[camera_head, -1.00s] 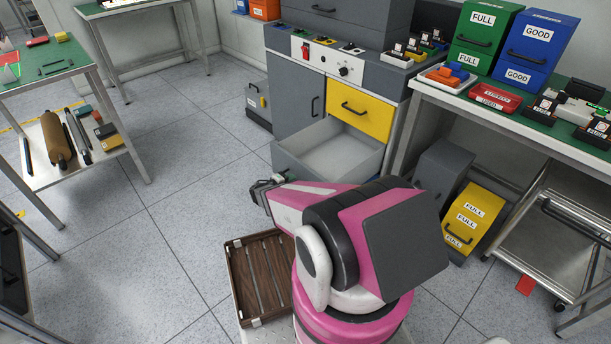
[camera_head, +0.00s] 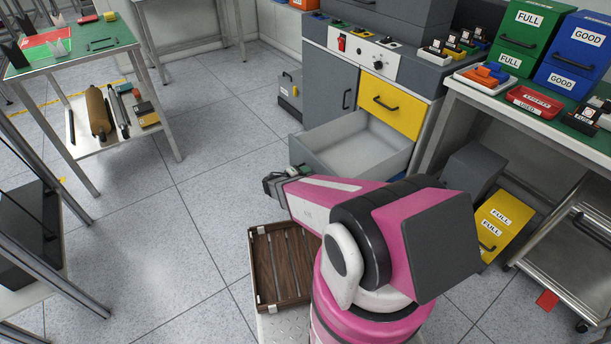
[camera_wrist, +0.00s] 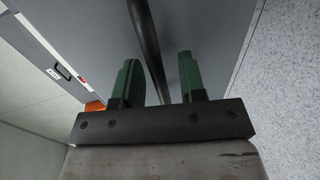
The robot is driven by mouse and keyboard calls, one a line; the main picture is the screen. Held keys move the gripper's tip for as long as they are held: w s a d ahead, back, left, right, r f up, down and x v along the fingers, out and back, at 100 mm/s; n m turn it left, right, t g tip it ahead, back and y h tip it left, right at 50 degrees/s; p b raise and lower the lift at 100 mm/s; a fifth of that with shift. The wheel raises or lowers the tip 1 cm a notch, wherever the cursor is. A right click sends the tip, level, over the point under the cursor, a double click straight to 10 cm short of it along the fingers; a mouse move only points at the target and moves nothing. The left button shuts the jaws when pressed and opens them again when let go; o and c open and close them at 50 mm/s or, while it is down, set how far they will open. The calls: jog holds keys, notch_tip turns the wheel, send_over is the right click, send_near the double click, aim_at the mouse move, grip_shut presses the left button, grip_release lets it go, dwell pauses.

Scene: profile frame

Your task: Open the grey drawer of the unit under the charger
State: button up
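The grey unit (camera_head: 330,72) stands at the back under a panel with a red switch and a knob (camera_head: 378,65). Its grey drawer (camera_head: 362,147) is pulled well out below a yellow drawer (camera_head: 392,103), and its pale inside looks empty. My gripper (camera_head: 270,184) is low, at the left front of the open drawer. In the wrist view the two green fingers of my gripper (camera_wrist: 157,85) are apart, with a dark handle bar (camera_wrist: 148,40) running between them. Gaps show on both sides of the bar. The drawer's handle is hidden in the head view.
A yellow bin (camera_head: 503,222) and a steel cart (camera_head: 570,225) stand at the right, under a green-topped bench. A work table (camera_head: 75,48) is at the left. The floor between is clear.

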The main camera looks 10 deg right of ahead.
jog(key=v, duration=1)
jog(key=shift+s+a, duration=0.15)
jog(key=shift+a, duration=0.2)
dwell(0.3)
